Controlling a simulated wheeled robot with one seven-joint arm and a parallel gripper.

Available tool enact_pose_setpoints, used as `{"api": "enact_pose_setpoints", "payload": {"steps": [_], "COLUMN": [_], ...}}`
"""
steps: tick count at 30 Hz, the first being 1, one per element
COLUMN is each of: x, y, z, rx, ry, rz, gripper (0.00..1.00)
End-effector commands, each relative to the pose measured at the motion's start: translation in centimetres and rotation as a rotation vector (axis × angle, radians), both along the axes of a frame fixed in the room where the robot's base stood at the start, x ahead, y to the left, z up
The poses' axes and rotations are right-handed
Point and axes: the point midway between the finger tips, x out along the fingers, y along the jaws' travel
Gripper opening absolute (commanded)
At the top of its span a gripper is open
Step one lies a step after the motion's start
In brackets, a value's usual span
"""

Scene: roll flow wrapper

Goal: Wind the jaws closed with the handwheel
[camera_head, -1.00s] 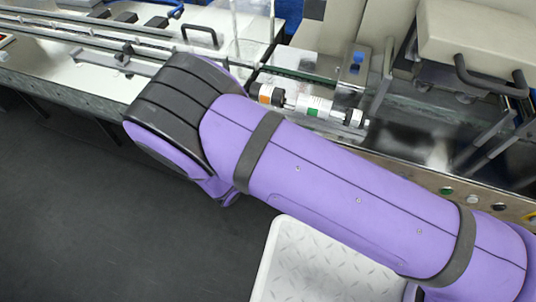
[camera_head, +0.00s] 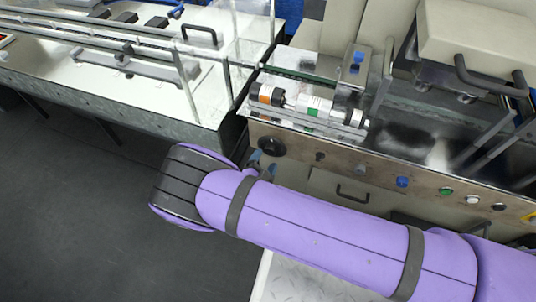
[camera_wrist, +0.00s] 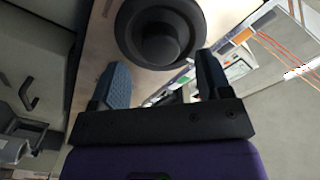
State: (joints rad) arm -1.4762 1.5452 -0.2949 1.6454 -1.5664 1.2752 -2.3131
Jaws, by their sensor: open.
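The handwheel (camera_head: 271,146) is a black round wheel on the front panel of the machine, at the panel's left end. It fills the top middle of the wrist view (camera_wrist: 160,35), with its round hub facing the camera. My gripper (camera_wrist: 163,78) is open and empty, its two blue-grey fingers spread below the wheel in that view. The fingers look short of the wheel rather than around it; contact cannot be told. In the head view my purple arm hides most of the gripper. I cannot make out the machine's jaws for certain.
The front panel carries a blue knob (camera_head: 402,182), a green button (camera_head: 445,191) and other controls right of the wheel. A drawer handle (camera_head: 353,194) is below. A cylinder assembly (camera_head: 313,106) lies above the panel. Dark floor (camera_head: 80,220) is free at left.

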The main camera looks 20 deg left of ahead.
Motion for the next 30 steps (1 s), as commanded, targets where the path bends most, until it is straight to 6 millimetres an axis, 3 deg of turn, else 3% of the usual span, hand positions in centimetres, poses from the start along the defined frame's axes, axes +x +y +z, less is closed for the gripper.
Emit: {"api": "enact_pose_setpoints", "payload": {"steps": [7, 18, 24, 30], "x": [2.6, 3.1, 3.1, 3.0], "y": [-0.3, -0.4, -0.4, -0.4], "z": [0.0, 0.0, 0.0, 0.0], "rx": [0.001, 0.001, 0.001, 0.006], "ry": [0.000, 0.000, 0.000, 0.000], "rz": [-0.001, 0.000, 0.000, -0.001], "gripper": [0.71, 0.71, 0.25, 0.22]}}
